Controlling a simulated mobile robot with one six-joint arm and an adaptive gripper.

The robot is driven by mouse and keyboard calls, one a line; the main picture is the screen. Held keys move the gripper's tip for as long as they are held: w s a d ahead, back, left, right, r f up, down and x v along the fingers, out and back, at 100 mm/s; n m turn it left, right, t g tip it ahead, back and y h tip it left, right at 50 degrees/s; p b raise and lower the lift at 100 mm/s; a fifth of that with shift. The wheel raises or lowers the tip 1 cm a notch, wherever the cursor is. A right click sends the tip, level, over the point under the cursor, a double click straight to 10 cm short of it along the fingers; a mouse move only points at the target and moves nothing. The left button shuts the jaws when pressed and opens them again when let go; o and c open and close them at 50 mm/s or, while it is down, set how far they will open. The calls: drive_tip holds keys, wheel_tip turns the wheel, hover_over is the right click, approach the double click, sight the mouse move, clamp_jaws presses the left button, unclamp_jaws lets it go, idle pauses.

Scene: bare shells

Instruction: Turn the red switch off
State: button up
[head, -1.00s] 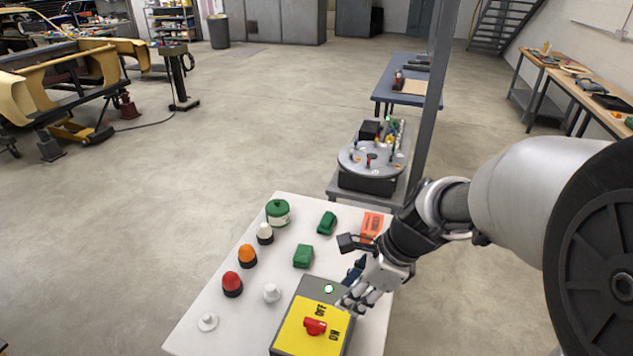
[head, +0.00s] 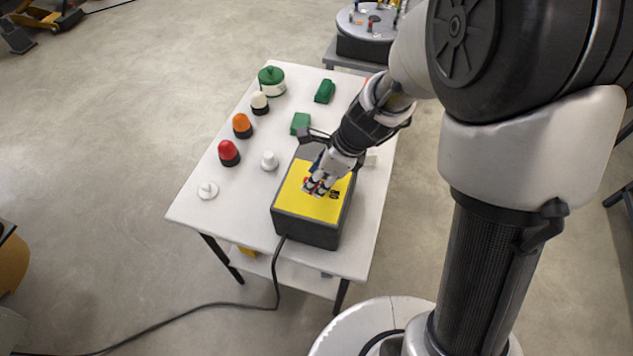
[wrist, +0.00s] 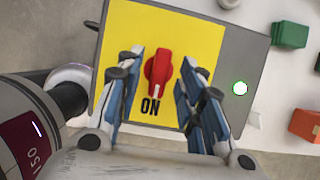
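The red switch (wrist: 158,72) is a rotary knob on the yellow plate (head: 297,204) of a dark grey box (head: 310,234). In the wrist view its narrow end points toward the printed ON. The OFF label is not visible. My gripper (head: 318,187) is over the plate, pointing down. In the wrist view its two blue and grey fingers stand open on either side of the knob, with visible gaps between them and it. In the head view the fingers hide most of the knob. A small round lamp (wrist: 240,88) on the grey part of the box glows.
The box stands on a white table (head: 227,209). A red dome light (head: 229,153), an orange one (head: 242,125), a white knob (head: 269,161) and green parts (head: 301,123) stand near it. A cable (head: 277,270) runs from the box to the floor.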

drive_tip(key=shift+w+a+f, duration=0.1)
drive_tip(key=shift+a+f, duration=0.1)
drive_tip(key=shift+f, duration=0.25)
clamp_jaws()
idle(0.3)
